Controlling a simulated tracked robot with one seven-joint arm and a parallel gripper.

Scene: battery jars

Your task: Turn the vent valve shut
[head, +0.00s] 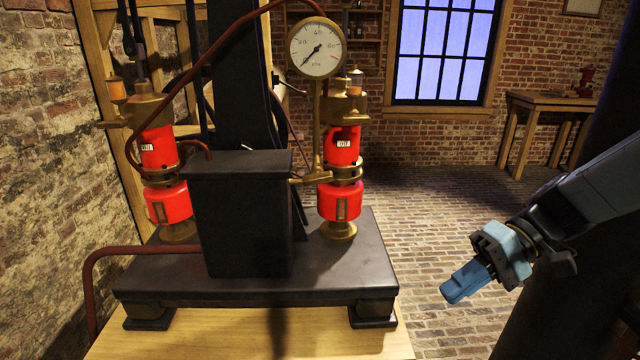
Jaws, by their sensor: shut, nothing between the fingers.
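The vent valve is not clear to me. A small brass fitting (308,180) with a stub to the left sits low on the gauge pipe, beside the right red and brass cylinder (341,202), and may be it. Its turn position is too small to tell. A round white pressure gauge (317,48) stands on top of this pipe, its needle pointing to the lower left. My gripper (456,293), with blue fingers, is shut and empty at the lower right. It is in the air, right of the black machine base and apart from everything.
A second red and brass cylinder (158,150) stands at the left. A black block (240,215) and column stand between the cylinders on the black base (250,285). A dark red hose (120,250) runs at the left. The brick floor (440,215) right of the base is clear.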

